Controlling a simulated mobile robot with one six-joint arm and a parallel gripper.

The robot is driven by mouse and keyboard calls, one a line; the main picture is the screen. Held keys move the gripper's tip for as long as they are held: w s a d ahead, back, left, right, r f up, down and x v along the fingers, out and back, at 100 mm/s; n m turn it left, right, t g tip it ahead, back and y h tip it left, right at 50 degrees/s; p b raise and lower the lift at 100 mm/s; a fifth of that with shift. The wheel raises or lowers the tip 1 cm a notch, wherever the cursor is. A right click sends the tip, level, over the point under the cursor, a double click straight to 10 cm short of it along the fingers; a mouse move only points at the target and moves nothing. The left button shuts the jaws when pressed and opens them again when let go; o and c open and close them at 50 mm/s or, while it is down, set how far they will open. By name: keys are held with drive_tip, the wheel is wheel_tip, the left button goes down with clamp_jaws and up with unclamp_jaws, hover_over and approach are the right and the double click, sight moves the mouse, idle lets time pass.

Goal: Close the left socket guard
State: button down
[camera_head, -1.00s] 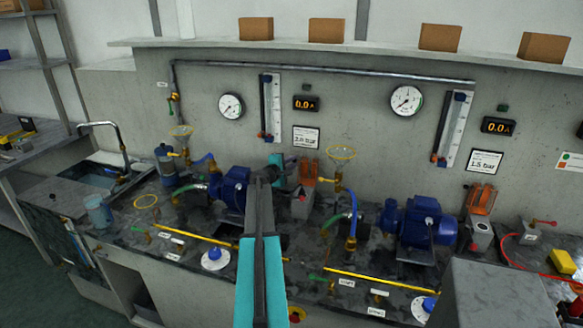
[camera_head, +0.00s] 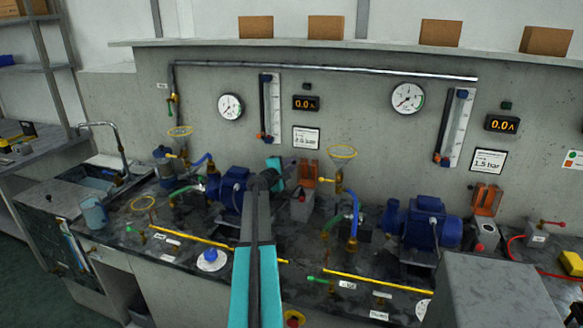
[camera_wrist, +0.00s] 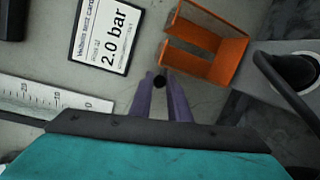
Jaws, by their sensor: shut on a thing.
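The left socket guard (camera_head: 309,172) is an orange flap, standing raised against the wall above its grey socket box (camera_head: 301,208), right of my arm. In the wrist view the orange guard (camera_wrist: 211,46) is at the upper right, and the grey socket (camera_wrist: 292,62) with a dark round part and cable is at the right edge. In the head view my fingers are hidden behind my wrist.
A second orange guard (camera_head: 487,199) stands raised at the right socket. A 2.0 bar card (camera_head: 306,137) is on the wall behind.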

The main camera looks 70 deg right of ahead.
drive_tip(key=shift+w, duration=0.1)
drive_tip(key=c, duration=1.9)
unclamp_jaws()
drive_tip(key=shift+c, duration=0.2)
drive_tip(key=shift+a, duration=0.1)
drive_tip(key=shift+b+v, duration=1.45)
drive_tip(key=shift+v, duration=5.35)
